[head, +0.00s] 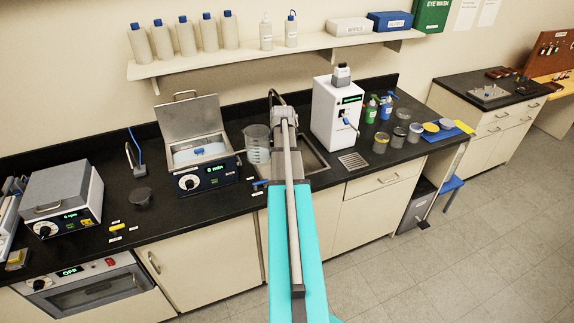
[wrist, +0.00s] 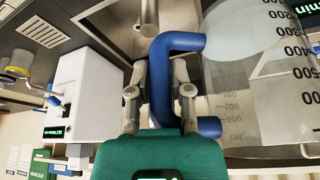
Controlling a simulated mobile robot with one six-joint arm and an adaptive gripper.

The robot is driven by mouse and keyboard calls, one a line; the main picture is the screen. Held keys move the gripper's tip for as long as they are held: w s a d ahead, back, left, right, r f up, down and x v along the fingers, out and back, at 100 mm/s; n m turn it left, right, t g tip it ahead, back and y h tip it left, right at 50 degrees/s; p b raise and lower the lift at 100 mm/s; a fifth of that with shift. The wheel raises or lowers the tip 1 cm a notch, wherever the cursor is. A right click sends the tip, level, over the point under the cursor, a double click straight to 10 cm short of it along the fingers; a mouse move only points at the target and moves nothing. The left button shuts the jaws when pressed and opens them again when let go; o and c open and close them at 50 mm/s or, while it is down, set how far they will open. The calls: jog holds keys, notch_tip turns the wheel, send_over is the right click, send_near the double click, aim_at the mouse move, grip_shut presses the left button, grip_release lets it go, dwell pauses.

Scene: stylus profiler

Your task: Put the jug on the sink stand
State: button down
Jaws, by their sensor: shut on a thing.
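The jug (head: 257,146) is clear with printed graduations and a blue handle. In the head view it is at the left side of the sink (head: 312,160), beside the hot bath. In the wrist view the jug (wrist: 245,95) fills the right side, and its blue handle lies between my fingers. My gripper (wrist: 157,85) is shut on that handle. In the head view my wrist hides the fingers and part of the sink. The jug's base is not clear enough to tell whether it touches anything. I cannot pick out the sink stand with certainty.
A bath (head: 205,165) with a raised lid stands left of the jug. A white dispenser (head: 336,112) stands right of the sink, with a grate (head: 353,161) before it. Several jars and bottles are farther right. A shelf (head: 270,54) with bottles hangs above. Counter left of the bath is partly clear.

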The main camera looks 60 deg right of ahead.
notch_tip(320, 180, down, 2)
jog(key=shift+s+b, duration=0.1)
jog(key=shift+b, duration=0.65)
notch_tip(320, 180, down, 11)
jog(key=b, duration=1)
jog(key=shift+b, duration=0.4)
jog(key=shift+a+r, duration=0.1)
